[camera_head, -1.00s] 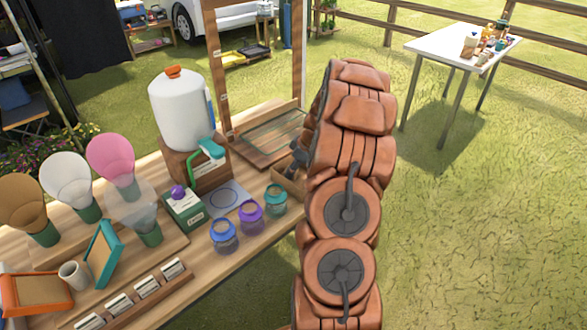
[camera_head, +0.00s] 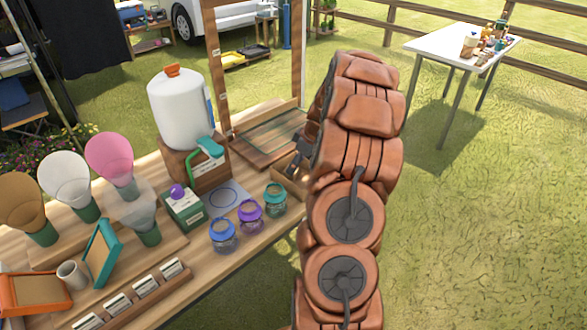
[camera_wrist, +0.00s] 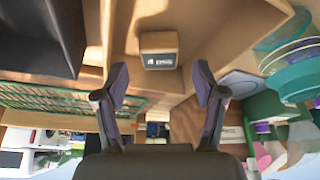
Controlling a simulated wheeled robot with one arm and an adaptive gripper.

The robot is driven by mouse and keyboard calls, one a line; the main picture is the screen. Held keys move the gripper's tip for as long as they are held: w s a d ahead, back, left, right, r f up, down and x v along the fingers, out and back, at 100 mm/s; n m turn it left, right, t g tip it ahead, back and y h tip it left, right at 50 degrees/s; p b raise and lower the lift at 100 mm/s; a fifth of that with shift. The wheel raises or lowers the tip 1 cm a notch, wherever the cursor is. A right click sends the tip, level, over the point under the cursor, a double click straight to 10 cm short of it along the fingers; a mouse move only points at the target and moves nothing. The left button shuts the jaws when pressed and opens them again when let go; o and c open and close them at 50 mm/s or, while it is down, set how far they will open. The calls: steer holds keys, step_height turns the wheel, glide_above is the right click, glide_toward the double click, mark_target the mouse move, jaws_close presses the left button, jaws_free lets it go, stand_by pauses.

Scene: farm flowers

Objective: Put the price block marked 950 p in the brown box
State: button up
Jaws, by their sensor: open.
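A small block (camera_wrist: 158,50) with a dark label lies among tan surfaces in the wrist view; its print is too small to read for certain. It appears to be inside the brown box (camera_wrist: 225,35), whose wall rises beside it. The brown box (camera_head: 287,188) is partly hidden by my arm in the head view. My gripper (camera_wrist: 160,95) is open and empty, with its fingers apart and the block beyond the tips. In the head view, my gripper is mostly hidden behind the arm. Several white-labelled blocks (camera_head: 146,288) sit in a wooden rail, unreadable.
Three lidded jars (camera_head: 250,213) stand near the box, left of it. A wooden frame (camera_head: 211,70) rises behind.

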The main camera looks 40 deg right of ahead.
steer(key=b+v, duration=0.2)
steer(key=v, duration=0.7)
steer(key=s+a+r+g, duration=0.1)
steer(key=s+a+r, duration=0.1)
steer(key=a, duration=0.7)
steer(key=s+a+r+g, duration=0.1)
steer(key=s+a, duration=0.1)
steer(key=a, duration=0.8)
steer(key=s+a+r+g, duration=0.1)
steer(key=s+a+r, duration=0.1)
steer(key=a, duration=0.7)
steer(key=s+a+f+m+g, duration=0.1)
steer(key=s+a, duration=0.4)
steer(key=s, duration=0.5)
steer(key=s+a+f+m+g+h, duration=0.1)
steer(key=s+a+m+g, duration=0.1)
steer(key=s+a, duration=0.4)
steer(key=s+m, duration=0.1)
steer(key=s, duration=0.4)
steer(key=shift+s+a+f+h, duration=0.15)
steer(key=shift+s+f+h, duration=0.1)
steer(key=shift+h, duration=0.05)
steer(key=shift+r+p, duration=0.65)
steer(key=shift+p, duration=0.1)
